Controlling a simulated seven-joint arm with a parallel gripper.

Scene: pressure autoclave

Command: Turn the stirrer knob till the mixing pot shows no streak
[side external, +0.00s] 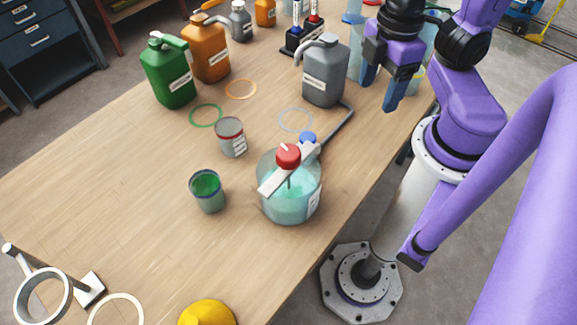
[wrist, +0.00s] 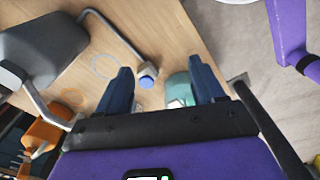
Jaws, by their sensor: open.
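The mixing pot (side external: 290,205) is a clear round vessel of pale teal liquid near the table's right edge. Lighter and darker areas show in the liquid, but I cannot clearly make out a streak. A red knob (side external: 288,155) with a pale mark sits on a white bar (side external: 272,182) across the pot's top. A blue cap (side external: 308,138) is just behind it; a blue cap (wrist: 147,80) also shows in the wrist view. My gripper (side external: 378,96) is open and empty, behind and right of the pot, apart from the knob. Its blue fingers (wrist: 160,66) show in the wrist view.
A grey jug (side external: 325,72) stands left of my gripper, with a bent grey rod (side external: 338,124) beside it. A green-filled cup (side external: 207,190) and a tin (side external: 230,137) stand left of the pot. Green (side external: 168,75) and orange (side external: 208,50) jugs stand farther back. The front left table is mostly clear.

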